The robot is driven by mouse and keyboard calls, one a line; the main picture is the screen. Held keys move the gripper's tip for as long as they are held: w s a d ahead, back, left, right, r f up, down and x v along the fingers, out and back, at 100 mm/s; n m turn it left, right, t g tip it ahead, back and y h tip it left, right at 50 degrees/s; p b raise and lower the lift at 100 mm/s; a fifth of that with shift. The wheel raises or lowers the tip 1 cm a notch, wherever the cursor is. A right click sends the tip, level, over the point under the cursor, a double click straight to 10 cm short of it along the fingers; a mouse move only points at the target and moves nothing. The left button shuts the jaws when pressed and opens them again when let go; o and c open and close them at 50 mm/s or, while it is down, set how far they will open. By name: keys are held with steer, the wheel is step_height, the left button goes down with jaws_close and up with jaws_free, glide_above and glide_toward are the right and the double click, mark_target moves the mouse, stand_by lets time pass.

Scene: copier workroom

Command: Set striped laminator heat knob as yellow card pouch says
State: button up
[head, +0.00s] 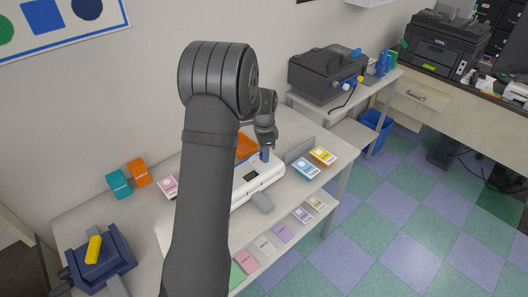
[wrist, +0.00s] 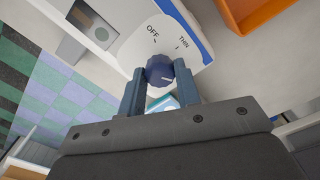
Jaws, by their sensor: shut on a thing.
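The white laminator (head: 268,182) with a blue stripe stands on the table, partly hidden behind my arm in the head view. In the wrist view its white dial plate (wrist: 140,45) reads OFF and THIN; the rest of the dial is hidden. My gripper (wrist: 160,78) is shut on the dark blue heat knob (wrist: 159,68), one finger on each side. A short white line on the knob lies towards the fingers, away from OFF. The yellow card pouch (head: 322,155) lies right of the laminator; its print is too small to read.
A blue card pouch (head: 306,169) lies next to the yellow one. An orange tray (head: 246,147) is behind the laminator. A dark blue device (head: 97,255) with a yellow handle stands at the left.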

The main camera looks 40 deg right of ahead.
steer(key=o, duration=1)
steer(key=shift+c, duration=0.2)
step_height(320, 180, up, 18)
steer(key=shift+f, duration=0.2)
step_height(320, 180, down, 18)
steer(key=shift+r, duration=0.2)
